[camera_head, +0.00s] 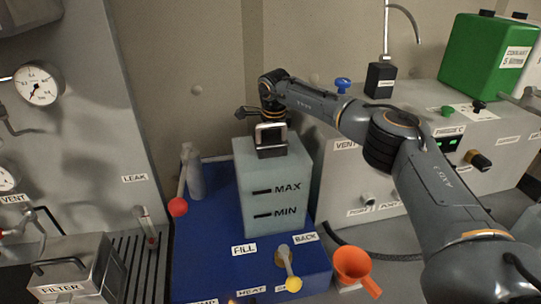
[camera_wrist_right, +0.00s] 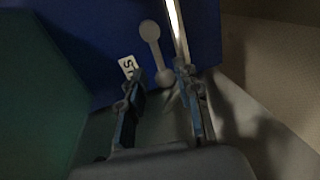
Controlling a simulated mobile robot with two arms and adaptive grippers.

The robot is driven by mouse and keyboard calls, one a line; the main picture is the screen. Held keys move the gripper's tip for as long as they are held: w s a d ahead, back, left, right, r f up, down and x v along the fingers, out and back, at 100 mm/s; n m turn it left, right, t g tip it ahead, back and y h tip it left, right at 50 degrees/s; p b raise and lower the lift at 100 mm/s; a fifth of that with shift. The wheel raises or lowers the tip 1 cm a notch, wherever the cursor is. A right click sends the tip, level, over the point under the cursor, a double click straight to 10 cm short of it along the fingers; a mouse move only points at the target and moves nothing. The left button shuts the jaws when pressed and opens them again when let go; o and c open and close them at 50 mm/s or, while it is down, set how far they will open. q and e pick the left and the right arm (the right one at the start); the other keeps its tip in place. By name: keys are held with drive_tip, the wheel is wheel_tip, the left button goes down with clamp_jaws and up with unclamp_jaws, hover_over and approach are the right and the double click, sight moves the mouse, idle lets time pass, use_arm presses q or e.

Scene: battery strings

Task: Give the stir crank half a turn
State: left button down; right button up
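The stir crank shows in the right wrist view as a grey arm (camera_wrist_right: 156,54) with a round end at each side, against the blue base (camera_wrist_right: 85,30). A white label (camera_wrist_right: 128,66) beginning "S" is beside it, partly covered by a finger. My right gripper (camera_wrist_right: 157,82) is open. Its two fingers stand apart with the crank's lower round end between their tips in the picture; I cannot tell whether they touch it. In the head view my right arm reaches over to the tank's back (camera_head: 271,138); its fingertips and the crank are hidden there. My left gripper is not in view.
The pale tank (camera_head: 274,200) with MAX and MIN marks stands on the blue base (camera_head: 205,262), close to my right wrist. A red-knobbed lever (camera_head: 178,207), a yellow-knobbed lever (camera_head: 292,283) and an orange funnel (camera_head: 353,264) are nearby. A bright rod (camera_wrist_right: 178,30) passes the right finger.

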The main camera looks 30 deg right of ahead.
drive_tip(key=shift+w+d+f, duration=0.1)
drive_tip(key=shift+w+f, duration=0.1)
drive_tip(key=shift+f, duration=0.75)
drive_tip(key=shift+w+f, duration=0.15)
drive_tip(key=shift+f, duration=0.8)
clamp_jaws()
